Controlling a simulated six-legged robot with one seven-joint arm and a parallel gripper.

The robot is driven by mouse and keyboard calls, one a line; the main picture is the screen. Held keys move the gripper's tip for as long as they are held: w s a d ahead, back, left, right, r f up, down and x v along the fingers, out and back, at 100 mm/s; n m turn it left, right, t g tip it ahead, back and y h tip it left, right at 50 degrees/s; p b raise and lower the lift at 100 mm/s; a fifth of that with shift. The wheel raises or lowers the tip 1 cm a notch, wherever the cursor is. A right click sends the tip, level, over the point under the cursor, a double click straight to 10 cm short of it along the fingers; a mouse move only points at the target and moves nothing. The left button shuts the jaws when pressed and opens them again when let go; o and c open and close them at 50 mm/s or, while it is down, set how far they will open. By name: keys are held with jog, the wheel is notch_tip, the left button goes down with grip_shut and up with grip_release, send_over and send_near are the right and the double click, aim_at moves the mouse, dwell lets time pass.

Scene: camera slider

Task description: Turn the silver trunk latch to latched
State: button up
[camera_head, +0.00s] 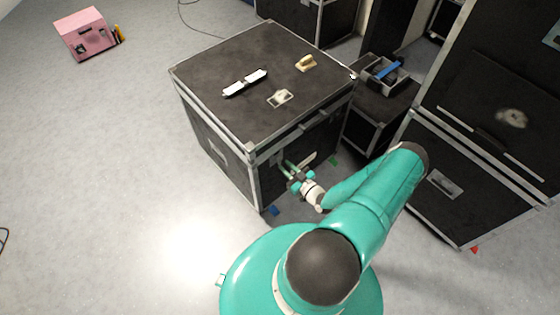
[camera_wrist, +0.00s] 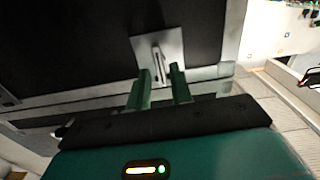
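The black trunk (camera_head: 215,68) with metal edging stands on the floor in the head view. The silver latch (camera_wrist: 175,45) shows in the wrist view as a square plate on a black trunk panel, with a narrow raised handle (camera_wrist: 157,58) on it. My gripper (camera_wrist: 160,69) has its two green fingers apart at the lower part of this handle, one on each side. Small gaps seem to show, so I cannot see a firm grip. In the head view my gripper (camera_head: 288,165) is at the trunk's front face, where it partly hides the latch.
A white-and-black bar (camera_head: 245,83), a beige object (camera_head: 306,63) and a small silver plate (camera_head: 280,98) are on the trunk's lid. Large dark cases (camera_head: 480,180) stand close on the right. A pink box (camera_head: 85,33) is far left.

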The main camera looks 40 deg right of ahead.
jog(key=shift+s, duration=2.7)
